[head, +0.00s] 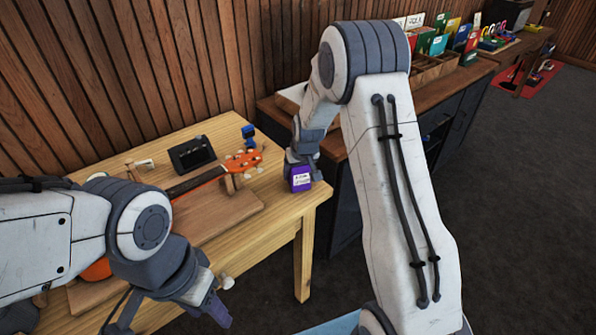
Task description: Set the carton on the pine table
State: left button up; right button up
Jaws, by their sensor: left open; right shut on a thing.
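The carton (299,179) is a small purple box with a white label, seen in the head view at the right end of the pine table (285,212). My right gripper (299,164) comes down from above and is shut on the carton's top. The carton appears upright over the table top near its right edge; I cannot tell whether its base touches the wood. My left gripper (207,303) is open and empty at the lower left, near the table's front edge and well apart from the carton. Its fingers are partly hidden.
An orange ukulele (195,184) lies on a wooden board (225,213) left of the carton. A black device (192,153) and a blue clip-like item (249,135) sit behind it. A dark cabinet (345,205) with a wooden top stands close to the table's right.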

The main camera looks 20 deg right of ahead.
jog(key=shift+f, duration=0.2)
jog(key=o, duration=1.4)
jog(key=shift+r, duration=0.1)
